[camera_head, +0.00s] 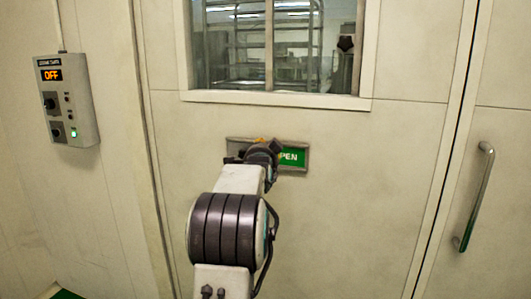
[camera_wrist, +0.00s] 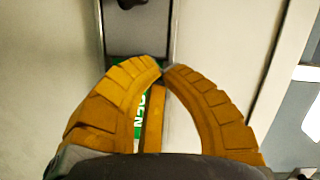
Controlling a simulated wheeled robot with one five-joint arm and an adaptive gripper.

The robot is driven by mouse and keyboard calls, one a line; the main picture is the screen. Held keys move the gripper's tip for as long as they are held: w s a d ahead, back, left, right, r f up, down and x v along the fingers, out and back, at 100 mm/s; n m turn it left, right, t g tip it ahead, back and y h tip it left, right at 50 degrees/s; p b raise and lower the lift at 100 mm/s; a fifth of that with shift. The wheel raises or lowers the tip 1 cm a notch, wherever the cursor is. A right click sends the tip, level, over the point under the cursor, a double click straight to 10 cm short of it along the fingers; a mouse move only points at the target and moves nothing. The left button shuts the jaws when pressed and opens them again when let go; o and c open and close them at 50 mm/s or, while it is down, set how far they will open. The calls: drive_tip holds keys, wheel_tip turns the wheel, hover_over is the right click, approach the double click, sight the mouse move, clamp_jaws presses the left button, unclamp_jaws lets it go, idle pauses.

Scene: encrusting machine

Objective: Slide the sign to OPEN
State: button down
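The sign (camera_head: 292,157) is a framed strip on the pale wall panel below the window. Its green right part shows white letters "PEN"; my arm hides the middle. In the wrist view the green sign face (camera_wrist: 140,133) shows turned sideways, partly behind my fingers. A dark knob-like piece (camera_wrist: 130,3) sits on the grey part of the strip at the top edge, cut off. My gripper (camera_head: 262,152) is in front of the sign. In the wrist view its orange fingers (camera_wrist: 162,68) meet at the tips, with nothing seen held between them. Contact with the sign cannot be told.
A grey control box (camera_head: 68,100) with an "OFF" display is on the left wall. A window (camera_head: 270,50) is above the sign. A metal door handle (camera_head: 476,197) is at the right. The wall around the sign is flat and clear.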

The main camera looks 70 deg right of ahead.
drive_tip(key=b+v, duration=0.2)
drive_tip(key=v, duration=0.7)
drive_tip(key=shift+a, duration=0.3)
drive_tip(key=shift+w, duration=0.1)
